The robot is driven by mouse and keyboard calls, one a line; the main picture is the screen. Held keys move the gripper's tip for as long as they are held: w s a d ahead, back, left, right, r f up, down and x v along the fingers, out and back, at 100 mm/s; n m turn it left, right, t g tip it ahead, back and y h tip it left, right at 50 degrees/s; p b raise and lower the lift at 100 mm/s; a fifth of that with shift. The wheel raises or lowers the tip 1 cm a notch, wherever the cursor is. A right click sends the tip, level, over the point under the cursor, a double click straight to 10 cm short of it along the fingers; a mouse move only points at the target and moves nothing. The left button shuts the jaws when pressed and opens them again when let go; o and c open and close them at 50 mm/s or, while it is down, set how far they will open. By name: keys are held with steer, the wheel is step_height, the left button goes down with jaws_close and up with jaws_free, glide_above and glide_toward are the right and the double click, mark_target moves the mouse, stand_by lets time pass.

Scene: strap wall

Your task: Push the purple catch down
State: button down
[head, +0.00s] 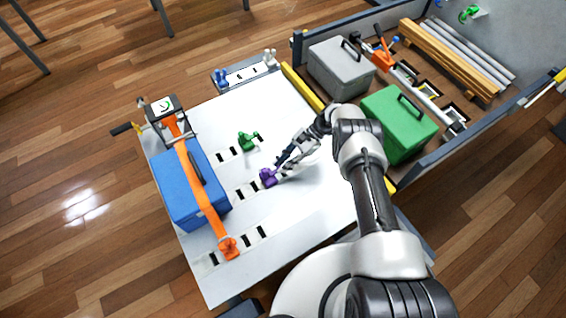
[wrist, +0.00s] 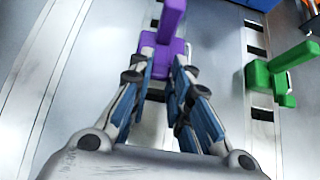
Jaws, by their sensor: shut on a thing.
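The purple catch (head: 268,178) stands on the white panel near its middle, beside a row of dark slots. In the wrist view the purple catch (wrist: 168,42) shows a block with a post on it, straight ahead of my fingers. My gripper (head: 278,168) reaches it from the upper right in the head view. In the wrist view my gripper (wrist: 161,72) has its fingers close on both sides of the catch's near part, shut on it. The fingers hide the catch's lower part.
A green catch (head: 247,141) stands nearby on the panel (head: 290,225). A blue box (head: 175,190) lies under an orange strap (head: 207,205) at the left. Grey (head: 338,70) and green (head: 395,125) boxes stand in a bay at the right, behind a yellow edge (head: 300,86).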

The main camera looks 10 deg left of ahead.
steer(key=shift+w+f, duration=0.15)
steer(key=shift+w, duration=0.15)
steer(key=shift+s+d+g+y, duration=0.1)
steer(key=shift+s+g+y, duration=0.05)
steer(key=shift+g+y, duration=0.2)
steer(key=c, duration=1.5)
jaws_free()
steer(key=shift+s, duration=0.1)
step_height(320, 180, up, 10)
